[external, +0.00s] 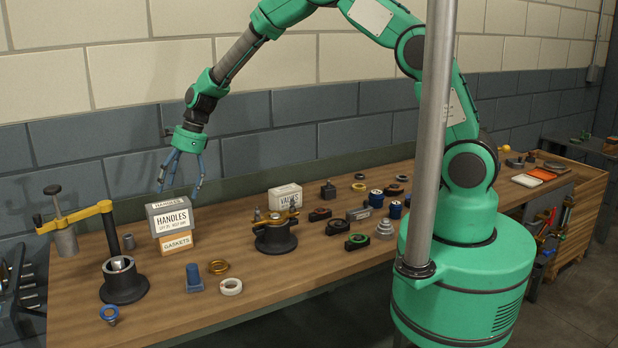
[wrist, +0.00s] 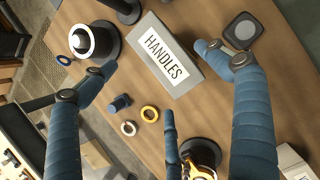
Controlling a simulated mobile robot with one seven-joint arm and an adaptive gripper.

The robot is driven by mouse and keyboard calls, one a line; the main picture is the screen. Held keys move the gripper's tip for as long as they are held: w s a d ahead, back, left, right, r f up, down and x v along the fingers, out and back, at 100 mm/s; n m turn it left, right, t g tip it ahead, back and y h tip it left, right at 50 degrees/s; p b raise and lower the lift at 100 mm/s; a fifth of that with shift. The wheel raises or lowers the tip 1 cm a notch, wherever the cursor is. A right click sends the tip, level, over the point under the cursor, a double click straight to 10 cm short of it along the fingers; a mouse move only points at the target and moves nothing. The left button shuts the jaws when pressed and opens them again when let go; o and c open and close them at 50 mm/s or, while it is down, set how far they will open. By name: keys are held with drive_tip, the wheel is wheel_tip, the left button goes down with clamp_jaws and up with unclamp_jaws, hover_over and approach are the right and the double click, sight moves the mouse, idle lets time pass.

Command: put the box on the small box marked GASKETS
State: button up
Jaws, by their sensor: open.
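A grey box labelled HANDLES (external: 170,217) rests on top of the small orange-and-white box marked GASKETS (external: 177,243), at the left part of the bench. It looks upright and roughly squared over the smaller box. In the wrist view the HANDLES box (wrist: 162,55) shows its top label, and the GASKETS box is hidden beneath it. My gripper (external: 180,186) is open just above the HANDLES box, its blue fingers spread and pointing down. In the wrist view the fingers (wrist: 158,76) are spread apart with nothing held between them.
A black stand with a yellow arm (external: 122,280) is left of the boxes. A blue part (external: 194,279), a brass ring (external: 218,267) and a white ring (external: 231,286) lie in front. A white VALVES box (external: 285,196) and a dark fixture (external: 275,237) stand to the right.

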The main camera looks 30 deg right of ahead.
drive_tip(key=shift+v, duration=2)
drive_tip(key=shift+d+r, duration=0.1)
drive_tip(key=s+d+r+n+t+h, duration=0.1)
drive_tip(key=s+d+r+n, duration=0.25)
drive_tip(key=d+r, duration=0.9)
drive_tip(key=s+d+r+n+t, duration=0.25)
drive_tip(key=d+r+n, duration=0.25)
drive_tip(key=d+r, duration=0.75)
drive_tip(key=s+d+r+n+h, duration=0.1)
drive_tip(key=s+d+r+n, duration=0.1)
drive_tip(key=s+d, duration=0.5)
drive_tip(key=s+d+r+n, duration=0.2)
drive_tip(key=s+d, duration=0.3)
drive_tip(key=d, duration=0.5)
drive_tip(key=s+d+f+n+t+h, duration=0.1)
drive_tip(key=s+d+n, duration=0.4)
drive_tip(key=s+d, duration=0.6)
drive_tip(key=s+t+h, duration=0.1)
drive_tip(key=s, duration=0.2)
drive_tip(key=shift+s, duration=0.35)
drive_tip(key=shift+d+f+n, duration=0.1)
drive_tip(key=shift+f+n, duration=0.05)
drive_tip(key=shift+n, duration=0.1)
